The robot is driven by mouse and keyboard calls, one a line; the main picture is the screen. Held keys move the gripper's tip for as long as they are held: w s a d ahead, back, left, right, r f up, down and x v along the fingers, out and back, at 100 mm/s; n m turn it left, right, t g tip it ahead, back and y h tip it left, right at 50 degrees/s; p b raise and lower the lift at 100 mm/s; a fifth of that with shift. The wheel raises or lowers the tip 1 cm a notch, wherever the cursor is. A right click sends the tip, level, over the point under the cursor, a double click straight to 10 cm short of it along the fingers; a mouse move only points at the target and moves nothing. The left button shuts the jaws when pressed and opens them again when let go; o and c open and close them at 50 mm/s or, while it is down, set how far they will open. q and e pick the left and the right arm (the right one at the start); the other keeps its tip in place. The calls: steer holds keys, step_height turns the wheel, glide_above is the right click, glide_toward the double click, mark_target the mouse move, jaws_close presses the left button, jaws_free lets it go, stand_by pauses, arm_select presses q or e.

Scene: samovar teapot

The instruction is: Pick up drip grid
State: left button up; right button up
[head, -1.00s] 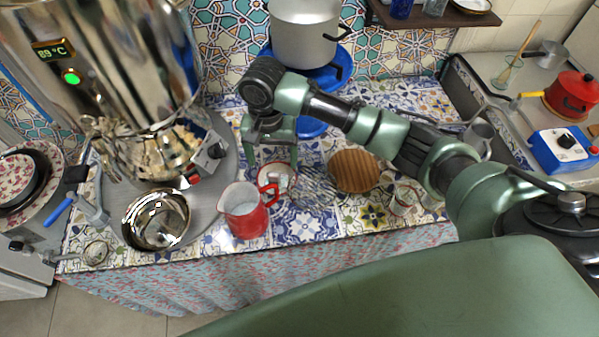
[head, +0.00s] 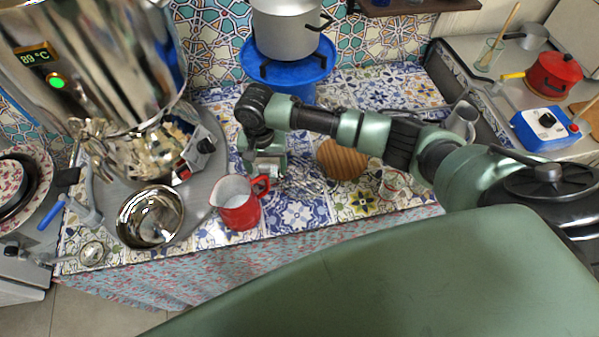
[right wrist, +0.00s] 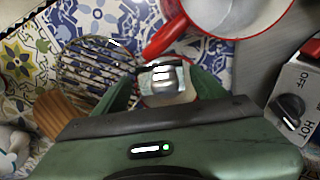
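A round wire grid, which looks like the drip grid, lies on the tiled counter. It shows in the head view (head: 313,178), partly hidden by my right arm, and at the left of the right wrist view (right wrist: 88,68). My right gripper (head: 265,168) points down just left of the wire grid. In the right wrist view, its two green fingers (right wrist: 160,76) are apart. A shiny metal piece (right wrist: 167,82) and part of a red-rimmed white dish show between them; I cannot tell whether the fingers touch these. My left gripper is not in view.
A red pitcher (head: 240,205) stands close in front of the right gripper. A samovar (head: 95,70) and a steel bowl (head: 150,217) are on the left. A striped wooden disc (head: 342,160) lies right of the grid. A pot (head: 287,30) stands behind on a blue burner.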

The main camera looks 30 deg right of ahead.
jaws_close()
steer(key=shift+r, duration=0.15)
